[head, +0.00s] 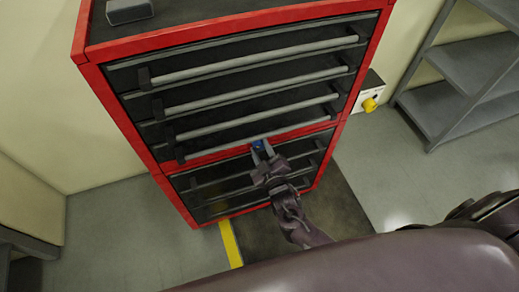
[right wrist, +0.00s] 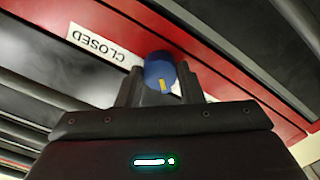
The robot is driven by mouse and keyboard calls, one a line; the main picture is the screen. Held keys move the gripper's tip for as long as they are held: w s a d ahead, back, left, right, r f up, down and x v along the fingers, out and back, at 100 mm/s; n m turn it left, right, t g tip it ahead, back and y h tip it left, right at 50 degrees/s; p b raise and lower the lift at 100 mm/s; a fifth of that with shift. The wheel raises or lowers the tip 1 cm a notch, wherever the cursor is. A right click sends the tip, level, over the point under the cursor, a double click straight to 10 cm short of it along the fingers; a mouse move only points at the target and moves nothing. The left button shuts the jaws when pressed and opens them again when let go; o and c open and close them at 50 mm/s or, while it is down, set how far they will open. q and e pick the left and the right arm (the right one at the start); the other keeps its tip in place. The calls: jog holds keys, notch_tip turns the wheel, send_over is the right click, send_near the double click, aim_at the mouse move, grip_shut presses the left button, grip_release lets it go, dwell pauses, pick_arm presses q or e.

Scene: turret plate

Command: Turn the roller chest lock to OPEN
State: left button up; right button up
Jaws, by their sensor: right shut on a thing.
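The roller chest (head: 230,85) is black with a red frame and several drawers with long bar handles. Its lock is a blue knob (right wrist: 158,70) with a yellow mark, on the red rail between the upper and lower drawers. My right gripper (right wrist: 160,88) is shut on the knob, one finger on each side. In the head view the right gripper (head: 262,150) reaches the rail, and only a bit of blue shows. A white label reading CLOSED (right wrist: 97,44) is beside the knob. Another white label behind the gripper is mostly hidden. My left gripper is not in view.
Grey shelves (head: 470,80) stand farther right. A grey object (head: 128,11) lies on the chest top. Drawer handles run close above and below the rail.

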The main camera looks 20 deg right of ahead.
jog(key=shift+w+a+r, duration=0.1)
jog(key=shift+w+r, duration=0.1)
jog(key=shift+r, duration=0.2)
jog(key=o, duration=0.9)
jog(key=shift+c, duration=0.2)
jog(key=shift+o, duration=0.7)
jog(key=shift+f, duration=0.25)
jog(key=shift+s, duration=0.1)
jog(key=shift+s, duration=0.35)
jog(key=s, duration=0.7)
jog(key=shift+r+b, duration=0.2)
jog(key=shift+b, duration=0.15)
jog(key=shift+f, duration=0.1)
